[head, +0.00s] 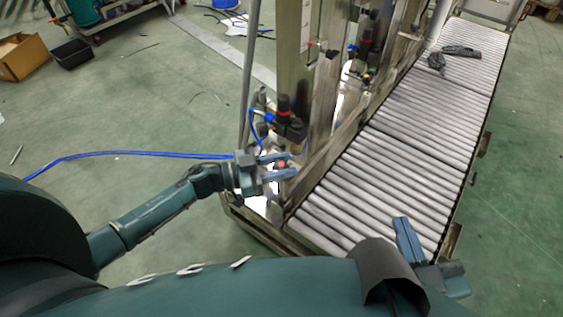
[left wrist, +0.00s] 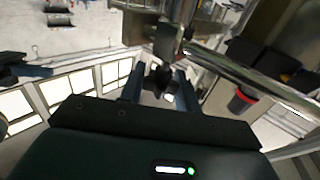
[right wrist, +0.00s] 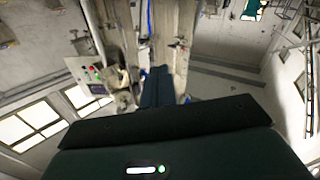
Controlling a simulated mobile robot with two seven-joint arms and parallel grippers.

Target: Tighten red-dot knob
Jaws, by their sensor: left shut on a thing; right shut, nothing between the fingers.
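The knob (head: 282,165) shows a small red spot in the head view, low on the near side of the metal frame. My left gripper (head: 290,165) has its two fingers on either side of it. In the left wrist view a dark lobed knob (left wrist: 160,78) sits between the fingers of my left gripper (left wrist: 160,82), which is shut on it. The fingers hide part of its sides. My right gripper (head: 403,225) is shut and empty, above the near end of the rollers. Its closed fingers (right wrist: 157,72) also show in the right wrist view.
The roller conveyor (head: 400,130) runs away to the upper right, with a dark object (head: 455,52) on it. A metal post (head: 295,60) and a red-capped black fitting (head: 284,105) stand close to my left gripper. A blue hose (head: 130,153) runs leftward. Floor at left is mostly clear.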

